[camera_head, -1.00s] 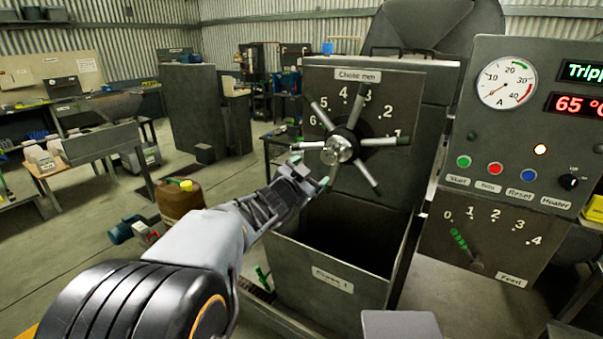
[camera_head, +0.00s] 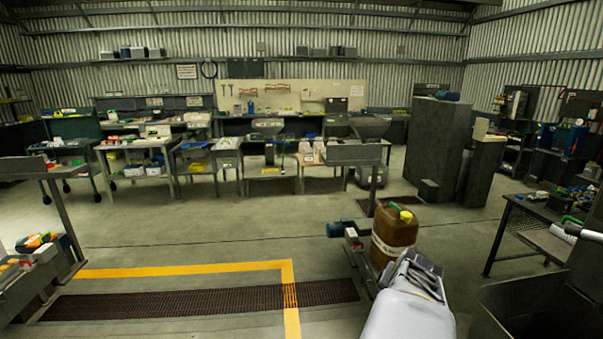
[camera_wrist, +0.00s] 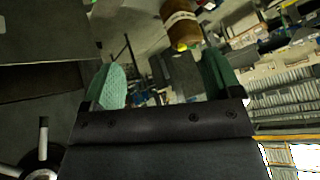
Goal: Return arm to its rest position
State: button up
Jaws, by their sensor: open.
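My arm reaches up from the lower right of the head view, with my gripper (camera_head: 420,268) at its end in front of the brown jug. In the wrist view my gripper (camera_wrist: 165,85) shows two green-padded fingers set wide apart, with nothing between them. A spoked hand wheel (camera_wrist: 42,155) shows at the lower left of the wrist view, apart from the fingers.
A brown jug (camera_head: 394,235) with a yellow cap stands just beyond my gripper. A dark open bin (camera_head: 535,305) is at the lower right. A wire-top table (camera_head: 535,225) stands at right. Open floor (camera_head: 200,235) lies left, with a yellow line and grating.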

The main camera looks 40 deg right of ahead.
jog(key=w+a+f+n+y, duration=0.1)
jog(key=a+n, duration=0.3)
jog(key=a, duration=0.5)
jog(key=w+a+n+g+y, duration=0.1)
jog(key=w+a+n+y, duration=0.2)
jog(key=a, duration=0.5)
jog(key=shift+w+a+f+n, duration=0.4)
jog(key=shift+w, duration=0.15)
jog(key=a+n, duration=0.2)
jog(key=a, duration=0.2)
jog(key=a+r+n+y, duration=0.1)
jog(key=a+n, duration=0.1)
jog(key=a, duration=0.3)
jog(key=w+a+n, duration=0.1)
jog(key=a+n, duration=0.1)
jog(key=a, duration=0.3)
jog(key=shift+w+r+n+t+y, duration=0.1)
jog(key=shift+r+n+t+y, duration=0.2)
jog(key=shift+n+y, duration=0.1)
jog(key=shift+c, duration=0.2)
